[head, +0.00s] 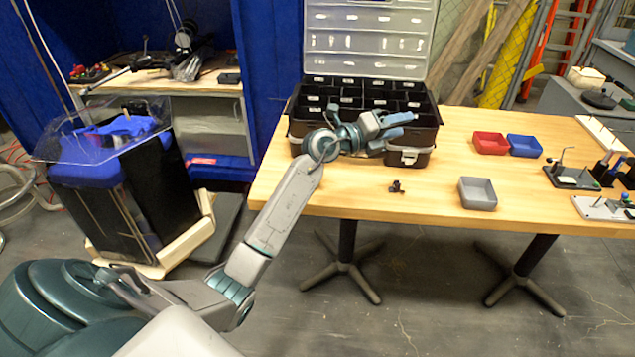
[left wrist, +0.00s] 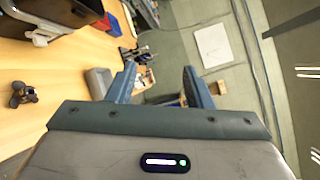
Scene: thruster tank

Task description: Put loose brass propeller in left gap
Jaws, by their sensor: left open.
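A small dark brown, lobed piece (head: 396,187), which looks like the loose propeller, lies on the wooden table in front of the black case. It also shows at the left edge of the left wrist view (left wrist: 23,94). My left gripper (head: 411,124) is open and empty, above the front part of the case, behind the propeller and apart from it. Its two blue fingers (left wrist: 160,84) are spread in the left wrist view, with nothing between them. I cannot make out the left gap. My right gripper is not in view.
The open black case (head: 425,136) has several compartments and a raised clear lid. A grey bin (head: 478,194), a red bin (head: 490,143) and a blue bin (head: 524,146) stand on the table (head: 340,195). Stands and tools occupy its right end. A clear-topped tank (head: 120,180) stands left.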

